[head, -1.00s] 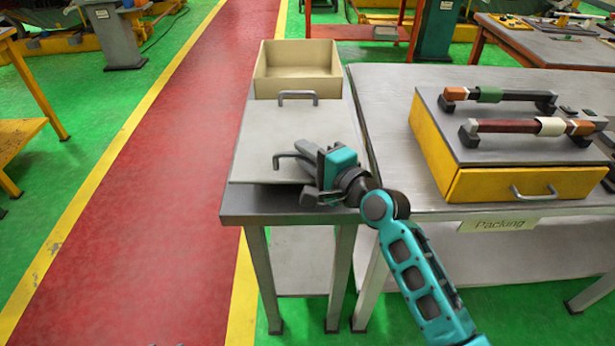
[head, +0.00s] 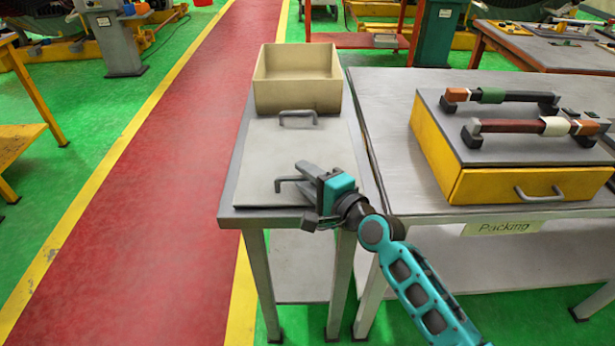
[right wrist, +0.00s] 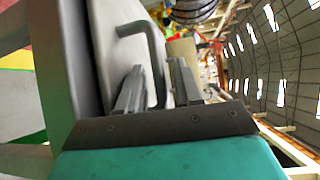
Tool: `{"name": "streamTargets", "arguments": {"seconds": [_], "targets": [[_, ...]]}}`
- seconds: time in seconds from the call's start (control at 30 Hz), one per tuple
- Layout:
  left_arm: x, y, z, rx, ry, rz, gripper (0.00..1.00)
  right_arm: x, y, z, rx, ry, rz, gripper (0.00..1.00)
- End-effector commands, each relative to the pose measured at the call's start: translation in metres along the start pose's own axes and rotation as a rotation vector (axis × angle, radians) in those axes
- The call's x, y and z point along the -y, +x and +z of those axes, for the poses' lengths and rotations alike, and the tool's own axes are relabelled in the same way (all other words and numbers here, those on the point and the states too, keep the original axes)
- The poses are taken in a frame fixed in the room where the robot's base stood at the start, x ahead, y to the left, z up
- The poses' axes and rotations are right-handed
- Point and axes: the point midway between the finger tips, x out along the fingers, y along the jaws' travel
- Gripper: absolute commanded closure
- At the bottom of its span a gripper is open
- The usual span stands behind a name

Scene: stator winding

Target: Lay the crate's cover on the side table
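The crate's cover (head: 315,155) is a flat light-grey plate with two bent handles. It lies flat on the side table (head: 235,203), in front of the open tan box. My right gripper (head: 305,195) is at the cover's near handle (head: 287,183). In the right wrist view, the handle (right wrist: 155,50) stands between the two separated fingers (right wrist: 157,90), with gaps visible beside it. The gripper looks open. My left gripper is not in view.
An open tan box (head: 297,97) stands at the far end of the side table. To the right, the packing table (head: 390,120) carries a yellow crate (head: 500,185) with a grey top and two coloured bar handles. A red walkway lies to the left.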

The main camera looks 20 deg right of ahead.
Motion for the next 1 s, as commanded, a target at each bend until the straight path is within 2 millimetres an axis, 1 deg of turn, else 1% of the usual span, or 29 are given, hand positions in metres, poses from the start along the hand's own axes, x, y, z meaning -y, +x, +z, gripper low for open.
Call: {"name": "streamTargets", "arguments": {"seconds": [0.03,0.07,0.1,0.33,0.47,0.57,0.8,0.9,1.0], "targets": [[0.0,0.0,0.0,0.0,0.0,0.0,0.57,0.001,0.0,0.0,0.0,-0.001,-0.001,0.6],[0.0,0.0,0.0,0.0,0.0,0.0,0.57,0.001,0.0,0.0,0.0,-0.001,-0.002,0.57],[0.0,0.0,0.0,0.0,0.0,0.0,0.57,0.001,0.0,0.0,0.0,-0.001,-0.002,0.57],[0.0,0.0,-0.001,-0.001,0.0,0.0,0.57,0.002,-0.001,0.0,-0.001,-0.002,-0.003,0.57],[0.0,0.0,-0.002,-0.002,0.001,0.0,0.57,0.001,-0.011,-0.001,-0.001,-0.002,-0.001,0.57],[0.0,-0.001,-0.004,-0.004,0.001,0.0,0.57,0.001,-0.027,0.0,0.0,-0.002,-0.002,0.57],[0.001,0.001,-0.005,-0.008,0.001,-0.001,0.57,0.0,-0.076,0.0,0.0,-0.002,0.0,0.57],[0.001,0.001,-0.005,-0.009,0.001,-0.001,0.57,0.001,-0.093,0.0,0.001,-0.003,-0.001,0.57],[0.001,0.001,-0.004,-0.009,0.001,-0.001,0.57,0.0,-0.106,0.0,0.0,-0.003,-0.001,0.57]]}}
